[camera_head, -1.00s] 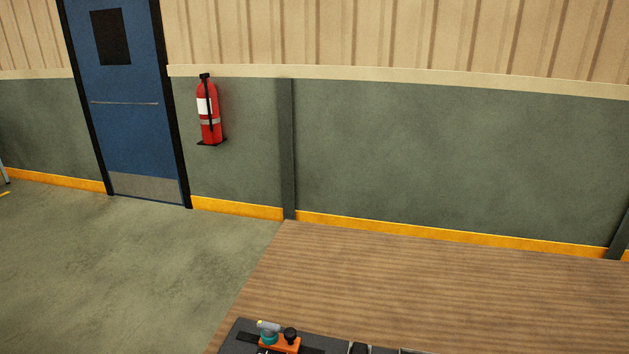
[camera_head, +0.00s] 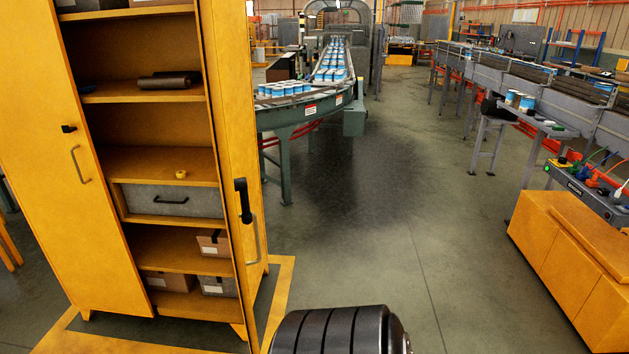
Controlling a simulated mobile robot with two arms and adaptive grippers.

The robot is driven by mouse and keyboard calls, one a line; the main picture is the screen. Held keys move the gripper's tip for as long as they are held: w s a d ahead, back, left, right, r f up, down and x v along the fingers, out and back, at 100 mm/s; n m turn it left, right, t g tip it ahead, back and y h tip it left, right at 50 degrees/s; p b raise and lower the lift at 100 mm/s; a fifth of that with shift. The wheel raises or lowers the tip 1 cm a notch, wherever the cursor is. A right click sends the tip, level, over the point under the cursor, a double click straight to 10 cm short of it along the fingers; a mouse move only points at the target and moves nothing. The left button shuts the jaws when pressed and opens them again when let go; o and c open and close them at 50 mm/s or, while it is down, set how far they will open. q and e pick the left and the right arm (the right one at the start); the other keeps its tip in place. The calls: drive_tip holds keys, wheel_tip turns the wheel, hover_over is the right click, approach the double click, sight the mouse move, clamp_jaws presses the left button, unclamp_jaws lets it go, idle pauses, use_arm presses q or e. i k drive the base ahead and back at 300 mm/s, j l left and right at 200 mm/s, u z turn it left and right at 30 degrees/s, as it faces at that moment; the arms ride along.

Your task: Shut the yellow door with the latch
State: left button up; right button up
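A yellow cabinet (camera_head: 172,162) stands at the left of the head view. Its left door (camera_head: 62,210) looks closed and carries a small black catch and a bar handle. Its right yellow door (camera_head: 228,120) stands open, swung out towards me and seen at a steep angle. A black latch (camera_head: 243,200) sits on this door, with a bar handle (camera_head: 256,240) beside it. The shelves between the doors are exposed. Neither of my grippers is in view.
The shelves hold a dark roll (camera_head: 170,80), a grey drawer (camera_head: 170,201) and several boxes. A curved conveyor (camera_head: 300,108) with cans runs behind. A yellow cabinet or bench (camera_head: 570,262) stands at right. The grey floor (camera_head: 380,220) between is clear.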

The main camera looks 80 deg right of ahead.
sight(204, 13)
drive_tip(key=l+z, duration=0.4)
drive_tip(key=k+l+z, duration=0.1)
drive_tip(key=l+z, duration=0.15)
drive_tip(key=z, duration=0.15)
drive_tip(key=l+z, duration=0.35)
drive_tip(key=l, duration=0.4)
drive_tip(key=i+l+z, duration=0.15)
drive_tip(key=l, duration=0.25)
drive_tip(key=k+l+z, duration=0.25)
drive_tip(key=i, duration=0.1)
